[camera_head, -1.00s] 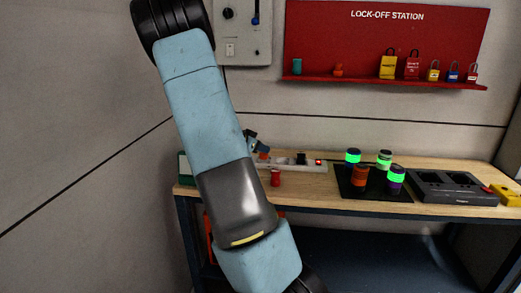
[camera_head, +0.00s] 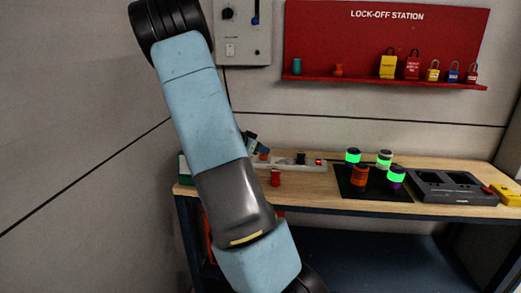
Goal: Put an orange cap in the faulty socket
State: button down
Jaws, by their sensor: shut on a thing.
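My gripper (camera_head: 260,149) shows small beside my arm, at the left end of the bench, largely hidden by the arm. It is shut on a small orange cap (camera_head: 264,157), low over or at the left part of a white socket strip (camera_head: 285,164). I cannot tell whether the cap touches a socket. The strip also carries a black plug (camera_head: 301,157) and a red light (camera_head: 319,161) at its right end. Which socket is faulty cannot be told. Another orange piece (camera_head: 338,70) sits on the red board's shelf.
A red spool-shaped piece (camera_head: 275,178) stands in front of the strip on the wooden bench (camera_head: 310,196). A black mat (camera_head: 375,193) with several green-banded cylinders lies to the right, then a dark grey charger-like unit (camera_head: 455,190) and a yellow item (camera_head: 508,195).

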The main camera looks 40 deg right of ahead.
jog(key=shift+f, duration=0.5)
jog(key=c, duration=1.2)
grip_release()
jog(key=shift+o, duration=0.2)
jog(key=v, duration=1.1)
jog(key=shift+r, duration=0.1)
